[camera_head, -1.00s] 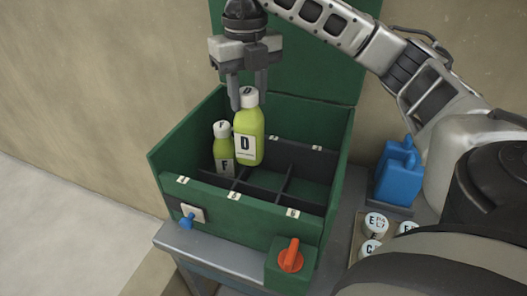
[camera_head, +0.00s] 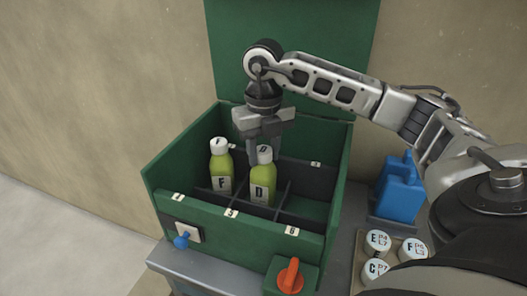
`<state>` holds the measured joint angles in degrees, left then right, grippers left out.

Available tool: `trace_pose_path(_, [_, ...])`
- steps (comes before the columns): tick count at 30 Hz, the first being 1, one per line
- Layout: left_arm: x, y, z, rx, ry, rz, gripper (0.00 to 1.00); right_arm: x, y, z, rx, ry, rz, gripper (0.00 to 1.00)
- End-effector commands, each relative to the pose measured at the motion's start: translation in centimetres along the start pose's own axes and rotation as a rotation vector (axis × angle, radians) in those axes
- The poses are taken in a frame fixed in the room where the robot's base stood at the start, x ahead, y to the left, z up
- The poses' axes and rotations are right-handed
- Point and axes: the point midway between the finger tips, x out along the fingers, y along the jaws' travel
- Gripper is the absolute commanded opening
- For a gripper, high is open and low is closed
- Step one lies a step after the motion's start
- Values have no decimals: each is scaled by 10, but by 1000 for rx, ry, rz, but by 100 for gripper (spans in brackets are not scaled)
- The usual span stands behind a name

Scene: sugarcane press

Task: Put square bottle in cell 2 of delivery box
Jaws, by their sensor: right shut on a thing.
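The green delivery box (camera_head: 160,180) stands open, with dark dividers making cells inside. A yellow-green bottle with a white cap and a D label (camera_head: 262,184) is upright in the middle column, apparently in the back row. Its lower end is partly hidden by the divider. My right gripper (camera_head: 264,150) points down from above and is shut on this bottle near its cap. A similar bottle marked F (camera_head: 221,170) stands upright in the back left cell. My left gripper is not in view.
The green lid (camera_head: 290,50) stands raised behind the box. Blue containers (camera_head: 398,190) and several white lettered caps (camera_head: 378,241) are at the right. The right column of cells looks empty.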

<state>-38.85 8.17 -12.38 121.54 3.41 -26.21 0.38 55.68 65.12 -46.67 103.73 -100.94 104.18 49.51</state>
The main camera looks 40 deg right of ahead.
Motion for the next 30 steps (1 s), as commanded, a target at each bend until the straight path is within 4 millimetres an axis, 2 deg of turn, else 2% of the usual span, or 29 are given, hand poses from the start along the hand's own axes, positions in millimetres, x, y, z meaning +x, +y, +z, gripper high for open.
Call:
trace_pose_path(11, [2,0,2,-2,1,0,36,5,0,0,0,-2,1,0])
trace_pose_path(12, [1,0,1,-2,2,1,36,4,0,0,0,0,1,46])
trace_pose_path(13, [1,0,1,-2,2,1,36,4,0,0,0,0,1,55])
trace_pose_path(14, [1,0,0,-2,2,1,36,4,0,0,0,0,1,58])
trace_pose_path(24, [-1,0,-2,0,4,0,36,-1,0,0,0,-2,2,58])
trace_pose_path(26, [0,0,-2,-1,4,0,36,-7,0,1,0,-3,2,58])
trace_pose_path(30, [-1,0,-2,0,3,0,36,-33,1,1,0,-6,4,58])
